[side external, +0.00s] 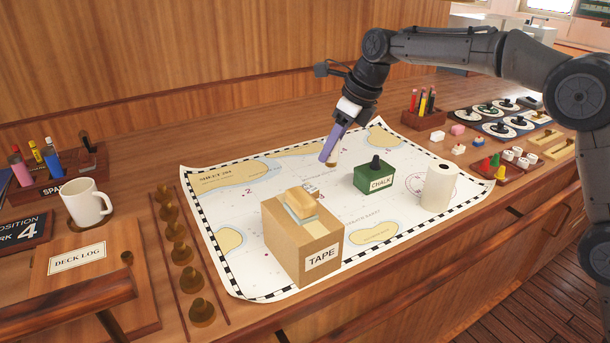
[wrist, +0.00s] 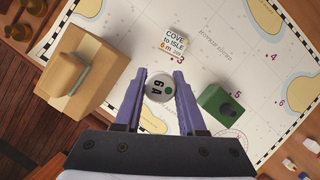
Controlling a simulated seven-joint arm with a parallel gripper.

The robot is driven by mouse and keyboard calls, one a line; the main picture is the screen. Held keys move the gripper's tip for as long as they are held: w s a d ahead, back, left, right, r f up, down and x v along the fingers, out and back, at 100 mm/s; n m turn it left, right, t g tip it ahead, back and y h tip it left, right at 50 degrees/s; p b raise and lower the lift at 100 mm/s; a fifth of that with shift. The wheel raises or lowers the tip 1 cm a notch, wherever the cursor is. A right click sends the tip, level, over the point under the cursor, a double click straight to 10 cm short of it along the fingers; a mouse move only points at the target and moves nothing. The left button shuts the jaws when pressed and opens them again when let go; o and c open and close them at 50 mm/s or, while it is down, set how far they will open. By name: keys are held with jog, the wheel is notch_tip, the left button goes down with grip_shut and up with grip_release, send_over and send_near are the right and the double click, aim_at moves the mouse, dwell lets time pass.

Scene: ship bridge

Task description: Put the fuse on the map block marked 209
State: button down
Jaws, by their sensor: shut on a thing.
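The fuse (wrist: 159,87) shows from above in the wrist view as a round pale end with "6A" and a green dot. My gripper (wrist: 160,76) is shut on it; in the side view my gripper (side external: 328,157) is over the chart, and the fuse (side external: 333,162) shows partly behind the fingers. The map block (wrist: 174,44) is a small white block lettered "COVE to ISLE 6 m" with a small number I cannot read surely. It lies on the chart, ahead of the fingertips in the wrist view. In the side view the map block (side external: 311,188) is partly hidden behind the tape box.
The tape box (side external: 300,250) stands close to the map block, with a tan-and-grey object on top. A green chalk box (side external: 374,178) with a dark knob and a white paper roll (side external: 439,187) stand to the right on the chart (side external: 240,200). Bare chart lies between them.

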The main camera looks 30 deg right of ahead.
jog(key=w+f, duration=0.2)
jog(key=w+a+f, duration=0.1)
jog(key=w+f, duration=0.1)
jog(key=w, duration=0.1)
jog(key=w+f, duration=0.2)
jog(key=shift+w+a+f, duration=0.2)
jog(key=shift+a+f, duration=0.1)
jog(key=shift+a, duration=0.05)
jog(key=shift+w+f, duration=0.15)
jog(key=shift+f, duration=0.8)
jog(key=shift+w+f, duration=0.1)
jog(key=shift+f, duration=0.85)
jog(key=shift+f, duration=0.15)
jog(key=shift+c, duration=2.4)
grip_release()
jog(key=v, duration=1.2)
jog(key=shift+s, duration=0.1)
